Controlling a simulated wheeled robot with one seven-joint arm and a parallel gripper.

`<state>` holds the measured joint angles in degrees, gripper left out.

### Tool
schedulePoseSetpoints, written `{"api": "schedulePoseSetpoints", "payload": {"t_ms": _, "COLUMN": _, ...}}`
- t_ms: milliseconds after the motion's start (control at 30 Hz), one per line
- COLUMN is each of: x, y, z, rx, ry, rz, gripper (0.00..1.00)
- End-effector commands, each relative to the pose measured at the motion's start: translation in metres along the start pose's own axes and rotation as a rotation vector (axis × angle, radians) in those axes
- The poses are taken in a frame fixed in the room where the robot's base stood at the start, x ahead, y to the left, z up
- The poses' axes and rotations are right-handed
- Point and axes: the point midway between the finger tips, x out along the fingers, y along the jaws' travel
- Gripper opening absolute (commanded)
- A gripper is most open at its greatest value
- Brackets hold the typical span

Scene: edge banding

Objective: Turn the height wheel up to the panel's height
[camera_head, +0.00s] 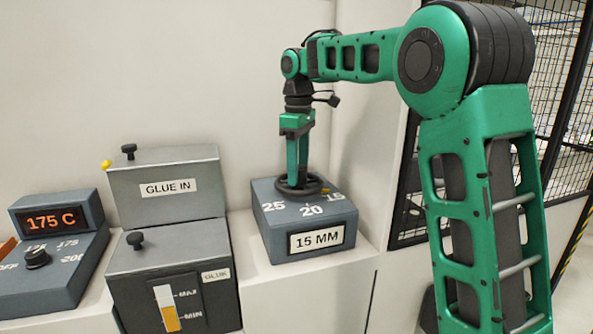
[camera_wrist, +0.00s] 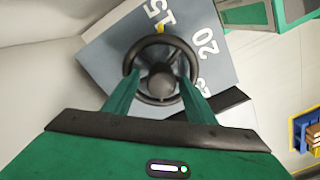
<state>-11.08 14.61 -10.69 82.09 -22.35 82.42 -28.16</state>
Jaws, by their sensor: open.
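The height wheel (camera_head: 316,186) is a dark ring with spokes and a round hub, on top of a grey box (camera_head: 270,235). Its dial shows 15, 20 and 25, and the front display (camera_head: 317,239) reads 15 MM. In the wrist view the wheel (camera_wrist: 163,98) has a yellow mark (camera_wrist: 161,27) at its far edge, beside the 15. My gripper (camera_head: 297,180) points down at the wheel. In the wrist view its open fingers (camera_wrist: 159,77) lie on either side of the hub, within the rim's outline; I cannot tell whether they touch it. No panel is recognisable.
Left of the wheel box stand a glue box (camera_head: 170,270) with a GLUE IN hopper (camera_head: 165,208) above it, and a temperature unit (camera_head: 62,270) reading 175 C. A wall is close behind. A black mesh fence (camera_head: 565,130) stands at the right.

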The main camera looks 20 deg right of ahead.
Motion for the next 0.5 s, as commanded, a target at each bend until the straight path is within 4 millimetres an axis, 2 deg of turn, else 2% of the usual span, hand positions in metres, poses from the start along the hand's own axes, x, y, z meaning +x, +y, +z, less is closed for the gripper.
{"api": "schedulePoseSetpoints", "payload": {"t_ms": 133, "x": -0.0001, "y": 0.0002, "z": 0.0002, "rx": 0.0, "ry": 0.0, "rz": 0.0, "gripper": 0.51}}
{"api": "schedulePoseSetpoints", "payload": {"t_ms": 167, "x": -0.0002, "y": 0.0002, "z": 0.0002, "rx": 0.0, "ry": 0.0, "rz": 0.0, "gripper": 0.46}}
{"api": "schedulePoseSetpoints", "payload": {"t_ms": 300, "x": -0.0003, "y": 0.0004, "z": 0.0003, "rx": 0.001, "ry": 0.0, "rz": 0.0, "gripper": 0.13}}
{"api": "schedulePoseSetpoints", "payload": {"t_ms": 333, "x": -0.0004, "y": 0.0005, "z": 0.0003, "rx": 0.001, "ry": 0.0, "rz": 0.0, "gripper": 0.1}}
{"api": "schedulePoseSetpoints", "payload": {"t_ms": 500, "x": -0.0006, "y": 0.001, "z": 0.0004, "rx": 0.004, "ry": 0.001, "rz": 0.001, "gripper": 0.1}}
